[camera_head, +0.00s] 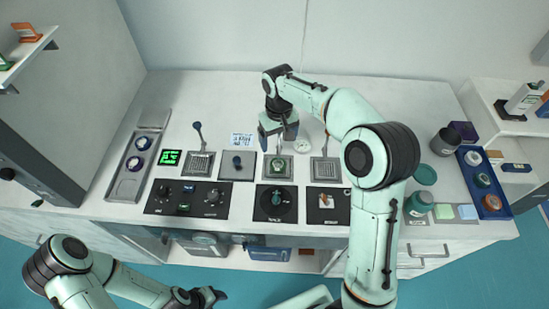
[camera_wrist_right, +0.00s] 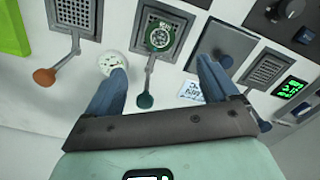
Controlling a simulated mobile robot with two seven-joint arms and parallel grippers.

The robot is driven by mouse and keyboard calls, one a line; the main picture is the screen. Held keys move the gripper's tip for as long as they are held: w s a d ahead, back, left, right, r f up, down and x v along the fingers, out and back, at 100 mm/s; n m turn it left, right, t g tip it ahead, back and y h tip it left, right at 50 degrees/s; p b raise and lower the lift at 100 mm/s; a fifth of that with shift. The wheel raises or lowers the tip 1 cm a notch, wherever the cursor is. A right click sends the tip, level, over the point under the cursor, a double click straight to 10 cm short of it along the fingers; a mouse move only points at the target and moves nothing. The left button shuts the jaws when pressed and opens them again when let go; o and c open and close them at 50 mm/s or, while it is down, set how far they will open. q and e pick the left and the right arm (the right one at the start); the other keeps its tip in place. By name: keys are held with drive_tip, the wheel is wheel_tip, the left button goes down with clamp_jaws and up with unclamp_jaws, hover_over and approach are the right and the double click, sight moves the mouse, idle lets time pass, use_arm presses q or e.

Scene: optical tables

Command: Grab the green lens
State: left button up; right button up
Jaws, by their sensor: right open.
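The green lens (camera_wrist_right: 160,36) is a round piece with a green rim, sitting on a square grated plate in the right wrist view. In the head view the green lens (camera_head: 280,167) sits on the middle grated station, just in front of my right gripper (camera_head: 279,140). My right gripper is open and empty. Its two blue fingers point toward the station, and the lens lies beyond and between the fingertips (camera_wrist_right: 162,70), apart from them. My left gripper (camera_head: 208,297) is low at the front left, away from the lens; its jaws are unclear.
A white round piece (camera_wrist_right: 112,63) lies beside one fingertip. A green-knobbed lever (camera_wrist_right: 145,100) stands between the fingers. Other grated stations with levers flank the lens. A grey tray (camera_head: 121,188) is at left, a blue tray (camera_head: 473,182) at right. Black control panels (camera_head: 188,198) line the front.

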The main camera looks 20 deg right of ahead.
hover_over(278, 164)
wheel_tip(278, 164, down, 6)
drive_tip(key=shift+s+d+f, duration=0.1)
drive_tip(key=shift+f, duration=2.75)
drive_tip(key=c, duration=1.2)
